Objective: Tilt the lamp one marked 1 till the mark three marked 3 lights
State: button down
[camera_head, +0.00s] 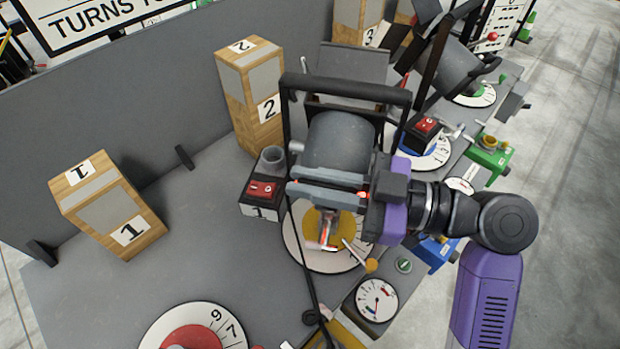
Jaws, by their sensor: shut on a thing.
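Lamp one (340,142) is a dark grey cylindrical lamp in a black upright frame, over a round dial with a yellow centre. A small box marked 1 (260,211) with a red switch stands at its left. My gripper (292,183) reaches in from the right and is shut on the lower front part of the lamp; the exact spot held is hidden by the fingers. Mark three (372,36), a wooden block labelled 3, stands behind at the top, partly hidden by the lamp. I see no clear glow on its visible part.
Wooden blocks marked 2 (262,105) and 1 (122,222) stand to the left before a grey panel (140,95). Another lamp (455,68) is at the upper right. A gauge (377,299) and a red-centred dial (193,325) are at the front.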

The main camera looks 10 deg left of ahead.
aim_at(314, 155)
jog(key=shift+w+r+m, duration=0.3)
jog(key=shift+r+m, duration=0.2)
jog(key=shift+r, duration=0.15)
jog(key=shift+w+d+r+b, duration=0.15)
jog(key=shift+w+r+b, duration=0.65)
jog(key=shift+r+b, duration=0.2)
jog(key=c, duration=1.5)
grip_release()
jog(key=shift+s+d+b, duration=0.2)
jog(key=shift+d+b, duration=0.15)
jog(key=shift+d, duration=0.95)
jog(key=shift+s+d+b, duration=0.15)
jog(key=shift+d+b, duration=0.25)
jog(key=shift+d, duration=0.9)
jog(key=shift+s+d+b, duration=0.2)
jog(key=shift+d+b, duration=0.15)
jog(key=shift+d, duration=0.95)
